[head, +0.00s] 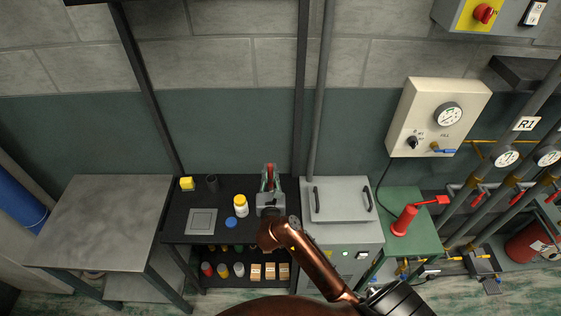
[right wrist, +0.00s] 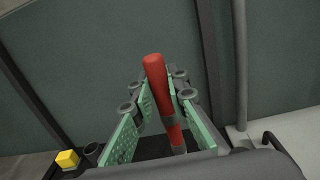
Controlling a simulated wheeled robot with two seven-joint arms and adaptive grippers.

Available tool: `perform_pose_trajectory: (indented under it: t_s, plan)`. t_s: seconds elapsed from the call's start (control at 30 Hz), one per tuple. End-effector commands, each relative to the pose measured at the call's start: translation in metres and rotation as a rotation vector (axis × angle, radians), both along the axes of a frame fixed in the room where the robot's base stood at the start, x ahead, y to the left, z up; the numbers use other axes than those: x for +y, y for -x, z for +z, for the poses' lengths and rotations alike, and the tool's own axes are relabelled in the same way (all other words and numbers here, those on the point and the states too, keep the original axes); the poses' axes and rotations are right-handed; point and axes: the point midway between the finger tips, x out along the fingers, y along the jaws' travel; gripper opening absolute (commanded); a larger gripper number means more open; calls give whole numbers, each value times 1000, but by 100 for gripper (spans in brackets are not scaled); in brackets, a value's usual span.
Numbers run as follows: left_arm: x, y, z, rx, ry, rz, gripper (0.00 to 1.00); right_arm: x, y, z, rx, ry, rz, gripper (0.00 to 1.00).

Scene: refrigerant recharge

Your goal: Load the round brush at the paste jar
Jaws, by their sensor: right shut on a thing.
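My right gripper (head: 269,188) is over the black bench, with its fingers pointing toward the back wall. It is shut on the round brush, whose red handle (right wrist: 157,80) stands up between the green finger pads in the right wrist view. A grey collar shows lower on the handle; the bristles are hidden. My left gripper is not in view.
A yellow block (head: 187,184), a dark cup (head: 212,183) and a grey square plate (head: 201,221) are on the bench (head: 176,225). A grey cabinet (head: 338,199) stands close on the right. Bottles and boxes fill the shelf below. The metal table (head: 103,220) on the left is bare.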

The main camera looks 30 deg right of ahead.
Motion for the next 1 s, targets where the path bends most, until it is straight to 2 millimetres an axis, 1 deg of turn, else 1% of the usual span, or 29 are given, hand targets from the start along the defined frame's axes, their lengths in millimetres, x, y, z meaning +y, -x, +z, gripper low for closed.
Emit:
perform_pose_trajectory:
  t_s: [0.03, 0.13, 0.23, 0.37, 0.57, 0.9, 1.0]
  plan:
    - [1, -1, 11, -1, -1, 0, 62, -9, -5, 3, 4, -8, -49, 0]
    - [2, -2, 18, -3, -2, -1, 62, -23, -10, -2, 5, -4, -125, 0]
    - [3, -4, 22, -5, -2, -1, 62, -30, -12, -6, 3, 0, -166, 0]
    - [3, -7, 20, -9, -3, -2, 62, -34, -12, -12, 2, 2, -184, 0]
    - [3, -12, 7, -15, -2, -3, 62, -34, -12, -25, 1, 3, -183, 0]
    - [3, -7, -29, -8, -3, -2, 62, -34, -12, -59, 0, 4, -182, 0]
    - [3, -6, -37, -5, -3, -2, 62, -34, -11, -66, 0, 4, -182, 0]
